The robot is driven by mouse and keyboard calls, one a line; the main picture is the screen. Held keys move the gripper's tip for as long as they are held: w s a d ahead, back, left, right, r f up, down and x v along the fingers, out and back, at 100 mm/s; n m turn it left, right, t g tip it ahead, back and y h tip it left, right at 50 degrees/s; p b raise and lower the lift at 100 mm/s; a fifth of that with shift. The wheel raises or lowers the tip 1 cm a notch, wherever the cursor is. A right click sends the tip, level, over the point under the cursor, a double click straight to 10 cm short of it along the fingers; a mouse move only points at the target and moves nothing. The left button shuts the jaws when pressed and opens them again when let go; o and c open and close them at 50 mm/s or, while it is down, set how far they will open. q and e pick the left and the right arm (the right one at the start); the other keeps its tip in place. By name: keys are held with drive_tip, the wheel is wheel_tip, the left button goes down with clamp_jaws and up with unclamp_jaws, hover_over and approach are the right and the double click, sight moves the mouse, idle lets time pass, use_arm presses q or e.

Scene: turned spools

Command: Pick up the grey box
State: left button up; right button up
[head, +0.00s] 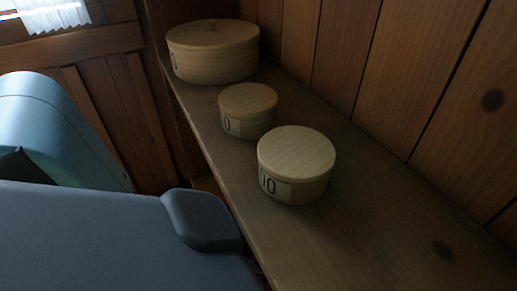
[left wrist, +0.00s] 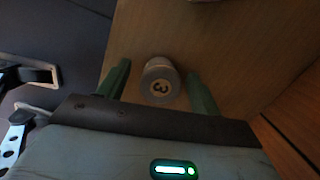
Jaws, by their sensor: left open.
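The gripper is open, with a gap between each finger and the box, and I see no contact. I cannot make out the grey box or the left gripper in the head view. My right gripper is in neither view.
A wooden shelf (head: 376,238) runs along a plank wall (head: 385,70). Three round pale wooden boxes stand on it: a large one (head: 213,60) at the back, a small one (head: 249,109), and a nearer one (head: 296,163). The near right of the shelf is clear.

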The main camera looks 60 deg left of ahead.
use_arm(q)
drive_tip(key=shift+r, duration=0.1)
drive_tip(key=c, duration=1.1)
drive_tip(key=shift+o, duration=0.2)
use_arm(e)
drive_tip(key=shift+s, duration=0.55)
